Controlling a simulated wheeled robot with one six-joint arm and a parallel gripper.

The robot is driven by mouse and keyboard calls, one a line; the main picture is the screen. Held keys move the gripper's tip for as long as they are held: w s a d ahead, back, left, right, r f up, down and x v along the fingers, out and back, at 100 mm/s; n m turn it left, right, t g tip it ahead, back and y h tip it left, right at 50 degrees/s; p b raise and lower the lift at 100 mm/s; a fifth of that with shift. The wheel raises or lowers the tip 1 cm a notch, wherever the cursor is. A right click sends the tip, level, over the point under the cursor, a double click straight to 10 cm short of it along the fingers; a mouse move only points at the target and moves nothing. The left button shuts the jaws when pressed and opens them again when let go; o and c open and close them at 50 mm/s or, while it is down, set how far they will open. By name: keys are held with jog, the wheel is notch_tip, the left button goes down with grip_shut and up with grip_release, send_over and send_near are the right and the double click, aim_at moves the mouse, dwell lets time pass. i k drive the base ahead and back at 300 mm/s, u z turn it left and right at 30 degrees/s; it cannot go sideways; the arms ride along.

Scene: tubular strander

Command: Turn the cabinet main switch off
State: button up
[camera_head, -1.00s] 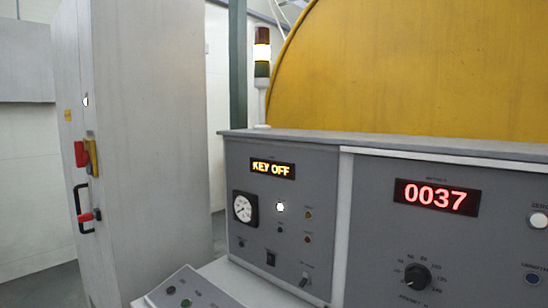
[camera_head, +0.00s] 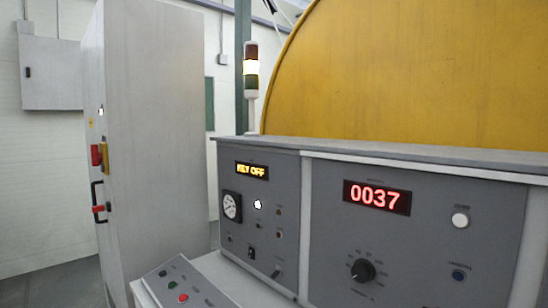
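A tall grey cabinet (camera_head: 155,150) stands at the left, its narrow door side turned to the left. On that side a red switch handle (camera_head: 96,155) sits on a yellow plate (camera_head: 105,157); this looks like the main switch. It is seen nearly edge-on, so its exact setting is hard to tell. Below it is a black door handle (camera_head: 95,200) with a red part (camera_head: 98,209). A small white light (camera_head: 101,111) shows above the switch. My gripper is not in view.
A grey control desk (camera_head: 308,160) fills the right, with a "KEY OFF" display (camera_head: 252,171) and a red "0037" display (camera_head: 377,197). A sloped button panel (camera_head: 185,286) juts out in front. A signal tower (camera_head: 251,70) and yellow guard (camera_head: 420,70) stand behind. Floor shows left of the cabinet.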

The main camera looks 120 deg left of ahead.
aim_at(97, 158)
jog(key=u, duration=4.7)
jog(key=i, duration=0.45)
jog(key=z, duration=0.2)
jog(key=k, duration=0.35)
jog(key=u, duration=1.35)
jog(key=i, duration=0.75)
jog(key=u, duration=0.45)
jog(key=i, duration=0.75)
jog(key=z, duration=0.7)
jog(key=i, duration=0.8)
jog(key=z, duration=0.75)
